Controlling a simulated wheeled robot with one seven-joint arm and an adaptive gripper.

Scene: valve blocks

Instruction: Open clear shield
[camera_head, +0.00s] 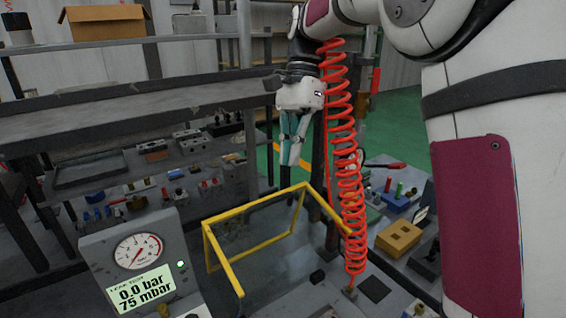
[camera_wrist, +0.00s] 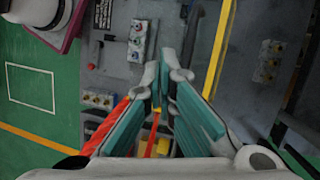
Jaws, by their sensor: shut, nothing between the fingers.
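The clear shield (camera_head: 268,222) is a see-through panel with a yellow frame. It stands in the middle of the head view, behind and right of the leak-test gauge. Part of a yellow bar (camera_wrist: 219,50), likely the shield's frame, runs down the upper middle of the wrist view. My gripper (camera_head: 290,163) hangs pointing down above and behind the shield's top bar, apart from it in the head view. Its teal-padded fingers also show in the wrist view (camera_wrist: 164,72), close together and with nothing between them.
The gauge box (camera_head: 135,262) reads 0.0 bar and 75 mbar. A red coiled hose (camera_head: 345,160) hangs right of my gripper and crosses the shield's right corner. A yellow block (camera_head: 398,238) lies at the right. Shelves with several small parts stand at the left.

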